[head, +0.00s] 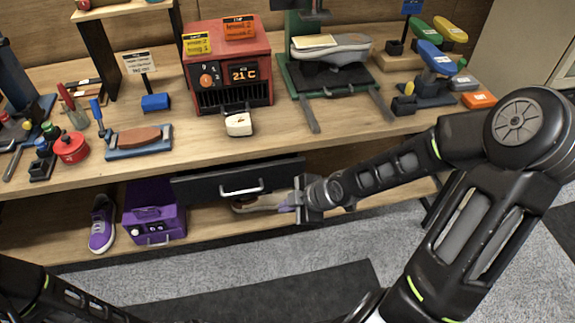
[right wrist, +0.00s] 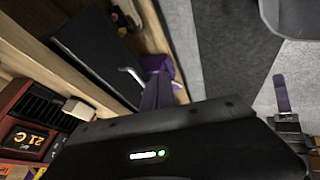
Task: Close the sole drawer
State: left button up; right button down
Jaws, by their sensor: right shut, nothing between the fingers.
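The dark drawer (head: 215,187) with a pale bar handle (head: 241,189) sits under the tabletop's front edge. It also shows in the right wrist view (right wrist: 92,48), with its handle (right wrist: 130,74). Its inside does not show, and I cannot tell whether it is fully closed. My right gripper (head: 285,208) is shut and empty, just below and right of the drawer's right end. Its purple fingers (right wrist: 158,94) point past the handle in the right wrist view. My left arm enters at the head view's lower left; the gripper (right wrist: 282,100) at the wrist view's right seems to be my left one.
A beige shoe (head: 255,203) lies on the lower shelf behind my right fingers. A purple box (head: 152,224) and a purple sneaker (head: 102,222) are to the left. A red heater (head: 228,62) and several tools stand on the tabletop. The grey floor in front is open.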

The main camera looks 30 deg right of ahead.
aim_at(256, 182)
jog(key=w+a+f+b, duration=0.2)
jog(key=w+f+b, duration=0.4)
jog(key=w+b, duration=0.3)
jog(key=shift+w+t, duration=0.3)
jog(key=shift+w, duration=0.5)
jog(key=shift+f, duration=0.1)
jog(key=w, duration=0.2)
jog(key=w+d+b, duration=0.1)
jog(key=w, duration=0.1)
jog(key=shift+w+f+b, duration=0.15)
jog(key=shift+b, duration=0.15)
jog(key=shift+w+d+r, duration=0.1)
jog(key=shift+w+r, duration=0.1)
jog(key=shift+r, duration=0.05)
